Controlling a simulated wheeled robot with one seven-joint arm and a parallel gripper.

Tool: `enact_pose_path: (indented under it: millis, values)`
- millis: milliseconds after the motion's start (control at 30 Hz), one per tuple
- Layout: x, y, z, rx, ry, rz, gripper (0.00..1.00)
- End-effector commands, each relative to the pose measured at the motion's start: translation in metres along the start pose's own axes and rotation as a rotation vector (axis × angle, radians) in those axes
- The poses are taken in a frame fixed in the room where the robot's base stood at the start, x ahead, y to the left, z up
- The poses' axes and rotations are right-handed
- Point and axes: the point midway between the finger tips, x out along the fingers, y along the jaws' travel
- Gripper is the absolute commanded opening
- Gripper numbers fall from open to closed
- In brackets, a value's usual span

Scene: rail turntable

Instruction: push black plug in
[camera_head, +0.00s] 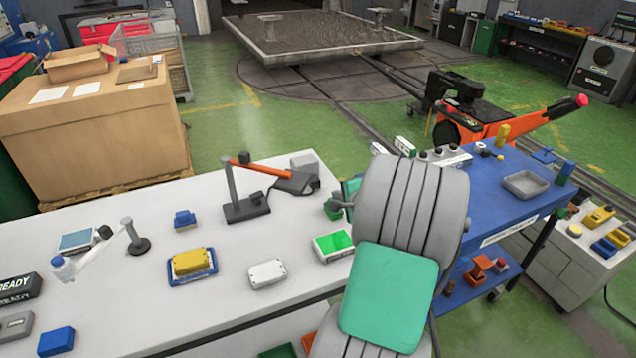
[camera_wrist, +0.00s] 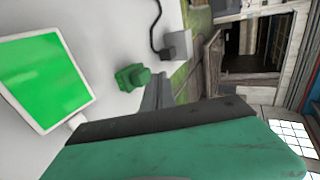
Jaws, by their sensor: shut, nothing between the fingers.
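A grey box (camera_wrist: 177,45) stands near the bench edge in the wrist view, and a black cable (camera_wrist: 156,28) runs to it. I cannot make out the black plug clearly or tell how far in it sits. The box (camera_head: 303,160) also shows at the bench's far right corner in the head view. My gripper (camera_wrist: 156,92) is shut and empty in the wrist view, apart from the box. In the head view my own arm mostly hides it.
A device with a green screen (camera_head: 333,245) lies close by on the white bench (camera_head: 215,265). A stand with an orange lever (camera_head: 262,167), a yellow box (camera_head: 193,262) and a white box (camera_head: 267,274) are further left. A blue table (camera_head: 500,205) is to the right.

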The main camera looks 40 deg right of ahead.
Motion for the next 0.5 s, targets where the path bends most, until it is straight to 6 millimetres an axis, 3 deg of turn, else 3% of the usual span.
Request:
enact_pose_path:
  millis: [167,500]
  values:
    - [0.014,-0.001,0.002,-0.002,-0.005,0.003,0.0]
    - [0.086,-0.001,0.003,-0.004,-0.005,0.003,0.0]
